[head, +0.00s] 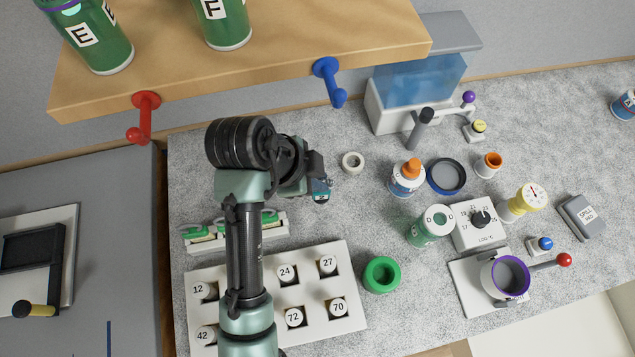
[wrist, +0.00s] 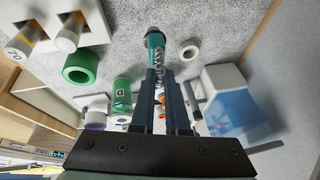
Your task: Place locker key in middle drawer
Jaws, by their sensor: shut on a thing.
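My gripper (wrist: 163,85) is shut on a small teal-ended thing (wrist: 154,41) with a silvery, twisted-looking shaft, which points away from the fingers. I cannot tell for sure that it is the locker key. In the head view my gripper (head: 316,188) hangs above the grey speckled worktop, left of centre and below the white ring; the teal thing (head: 321,197) shows only as a small patch at its tip. I cannot make out a middle drawer for certain in either view.
A white numbered block (head: 350,318) and a rack with green pieces (head: 195,233) lie near my arm. A green ring (head: 382,275), white ring (head: 353,162), green bottle (head: 430,228) and dial box (head: 480,238) stand rightward. A wooden shelf (head: 290,45) with hooks overhangs the back.

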